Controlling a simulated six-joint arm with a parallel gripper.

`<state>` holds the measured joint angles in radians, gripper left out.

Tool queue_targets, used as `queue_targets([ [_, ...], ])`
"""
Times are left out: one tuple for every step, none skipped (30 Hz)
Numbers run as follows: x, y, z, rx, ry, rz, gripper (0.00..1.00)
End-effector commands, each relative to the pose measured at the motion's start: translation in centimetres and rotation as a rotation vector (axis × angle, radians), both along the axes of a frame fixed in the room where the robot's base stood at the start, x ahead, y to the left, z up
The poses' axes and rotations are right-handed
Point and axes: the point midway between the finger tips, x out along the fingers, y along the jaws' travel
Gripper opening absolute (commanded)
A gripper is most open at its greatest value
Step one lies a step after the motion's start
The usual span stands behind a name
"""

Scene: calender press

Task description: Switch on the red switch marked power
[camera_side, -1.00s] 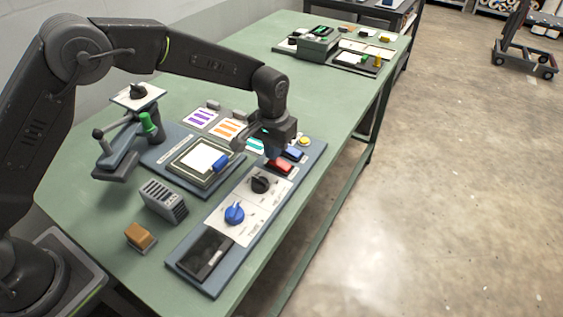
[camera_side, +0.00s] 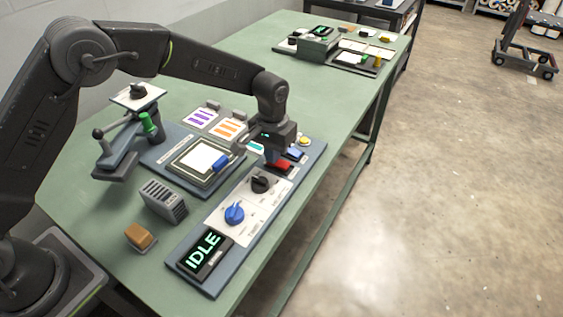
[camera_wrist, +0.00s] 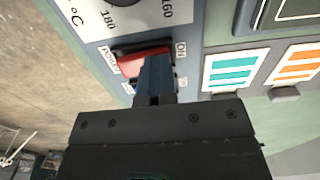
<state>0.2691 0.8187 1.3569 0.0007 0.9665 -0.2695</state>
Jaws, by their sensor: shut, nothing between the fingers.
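The red power switch (camera_side: 280,168) sits on the long blue-grey control panel (camera_side: 308,162), near its far end. In the wrist view the red switch (camera_wrist: 130,66) lies between the labels POWER and ON, partly hidden by my fingers. My gripper (camera_side: 271,157) is shut and empty, with its blue fingertips (camera_wrist: 156,62) at the ON side of the switch, touching it or just above it; I cannot tell which. The display (camera_side: 207,256) at the panel's near end is lit and reads IDLE in green.
On the same panel are a black knob (camera_side: 261,184), a blue knob (camera_side: 235,213), a blue switch (camera_side: 294,153) and a yellow button (camera_side: 305,141). Left of it stand a press (camera_side: 130,140), a framed plate (camera_side: 178,163), a grey slotted block (camera_side: 163,202) and colour-striped cards (camera_side: 229,129).

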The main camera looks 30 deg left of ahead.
Motion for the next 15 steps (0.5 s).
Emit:
queue_targets([
  [0.0,-0.1,0.3,-0.001,-0.001,-0.001,0.00],
  [0.0,-0.1,0.5,-0.002,-0.001,-0.001,0.00],
  [0.0,-0.1,0.9,-0.002,-0.002,-0.001,0.00],
  [0.0,-0.1,1.1,-0.002,-0.002,-0.001,0.00],
  [0.0,-0.1,1.4,-0.002,-0.002,-0.001,0.00],
  [0.0,-0.1,1.7,-0.002,-0.002,-0.001,0.00],
  [0.0,-0.1,1.9,-0.002,-0.002,-0.001,0.00],
  [0.0,-0.1,2.1,-0.001,-0.002,-0.001,0.00],
  [0.0,-0.1,2.4,-0.001,-0.001,-0.001,0.00],
  [0.0,-0.1,2.6,-0.001,-0.001,0.000,0.00],
  [0.0,-0.1,2.9,-0.001,-0.002,-0.001,0.00],
  [0.0,-0.1,3.2,-0.001,-0.002,0.000,0.00],
  [0.0,-0.1,3.4,-0.001,-0.003,0.000,0.00],
  [0.0,-0.1,3.7,-0.001,-0.002,0.000,0.00],
  [0.0,-0.1,4.0,-0.001,-0.002,0.000,0.00],
])
